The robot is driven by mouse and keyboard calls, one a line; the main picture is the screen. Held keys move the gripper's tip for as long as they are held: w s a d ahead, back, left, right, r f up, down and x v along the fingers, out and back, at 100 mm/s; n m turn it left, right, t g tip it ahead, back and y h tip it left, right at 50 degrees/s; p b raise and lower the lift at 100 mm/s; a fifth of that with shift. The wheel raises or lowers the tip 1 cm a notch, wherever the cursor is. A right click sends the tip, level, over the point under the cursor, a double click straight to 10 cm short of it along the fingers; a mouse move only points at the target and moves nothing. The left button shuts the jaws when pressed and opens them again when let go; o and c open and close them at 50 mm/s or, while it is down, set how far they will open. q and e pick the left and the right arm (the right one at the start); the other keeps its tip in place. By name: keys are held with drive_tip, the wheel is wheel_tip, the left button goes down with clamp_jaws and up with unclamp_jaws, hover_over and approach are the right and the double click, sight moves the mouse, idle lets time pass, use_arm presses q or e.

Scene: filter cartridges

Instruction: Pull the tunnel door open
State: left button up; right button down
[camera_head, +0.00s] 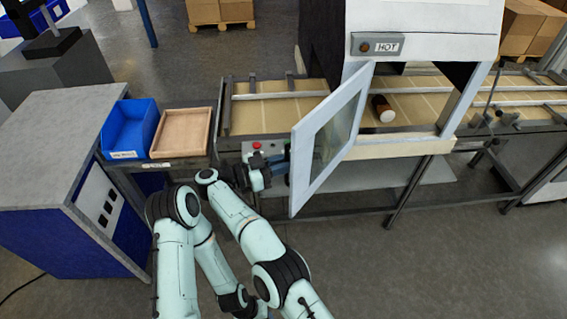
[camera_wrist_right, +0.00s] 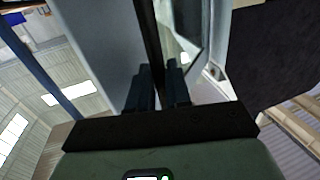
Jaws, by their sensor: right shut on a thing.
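The tunnel door (camera_head: 302,165) is a white-framed glass panel. It stands swung outward from the tunnel (camera_head: 420,20), at a wide angle to the opening. My right gripper (camera_head: 278,165) is at the door's free left edge, partly hidden behind it. In the right wrist view its fingers (camera_wrist_right: 158,85) are shut on a dark upright bar (camera_wrist_right: 150,40), which looks like the door handle. My left arm folds down toward the bottom edge of the head view, and its gripper is out of view.
A brown and white cartridge (camera_head: 382,108) lies on the conveyor inside the opening. A blue bin (camera_head: 130,128) and a wooden tray (camera_head: 182,132) stand left of the conveyor. A grey-topped cabinet (camera_head: 45,140) is at far left. The floor (camera_head: 450,260) right of the arms is clear.

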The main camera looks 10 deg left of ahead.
drive_tip(key=shift+w+d+r, duration=0.15)
drive_tip(key=shift+w+r, duration=0.15)
drive_tip(key=c, duration=1.4)
unclamp_jaws()
drive_tip(key=shift+o, duration=0.9)
drive_tip(key=shift+d, duration=0.1)
drive_tip(key=shift+w+f, duration=0.15)
drive_tip(key=shift+f, duration=0.05)
drive_tip(key=shift+s+f, duration=0.1)
drive_tip(key=shift+s, duration=0.1)
